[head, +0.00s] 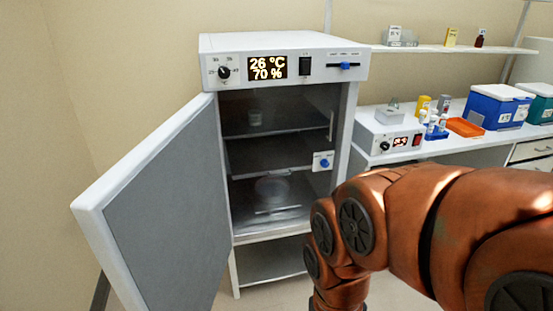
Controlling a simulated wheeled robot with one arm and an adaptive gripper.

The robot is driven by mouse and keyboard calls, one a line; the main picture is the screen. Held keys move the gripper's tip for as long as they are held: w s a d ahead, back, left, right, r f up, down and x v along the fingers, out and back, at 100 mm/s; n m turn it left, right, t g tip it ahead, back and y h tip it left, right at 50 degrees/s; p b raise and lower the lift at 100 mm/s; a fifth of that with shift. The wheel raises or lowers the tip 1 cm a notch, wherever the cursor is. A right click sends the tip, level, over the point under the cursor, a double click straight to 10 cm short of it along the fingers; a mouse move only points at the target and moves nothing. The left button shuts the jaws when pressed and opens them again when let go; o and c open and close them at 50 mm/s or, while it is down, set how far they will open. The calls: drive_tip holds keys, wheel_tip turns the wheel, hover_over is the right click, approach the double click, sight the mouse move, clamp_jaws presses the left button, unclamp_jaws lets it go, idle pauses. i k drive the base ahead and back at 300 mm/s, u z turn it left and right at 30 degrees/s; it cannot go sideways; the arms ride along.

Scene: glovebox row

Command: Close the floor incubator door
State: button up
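The floor incubator (210,46) is a white cabinet in the middle of the head view, with a lit display on its top panel. Its door (165,200) is hinged on the left and stands wide open, its grey inner face turned toward me. My copper-coloured arm reaches in from the right, in front of the cabinet's lower right. My gripper is out of the picture, below the frame or hidden by the arm.
A white bench (460,150) to the right holds a small heater-like box (385,140), an orange tray (465,127) and a blue cooler (497,106). A wall shelf (455,48) hangs above it. A beige wall is close behind the door on the left.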

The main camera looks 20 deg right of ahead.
sight(157, 224)
drive_tip(key=u, duration=2.35)
drive_tip(key=i, duration=2.05)
drive_tip(key=z, duration=1.75)
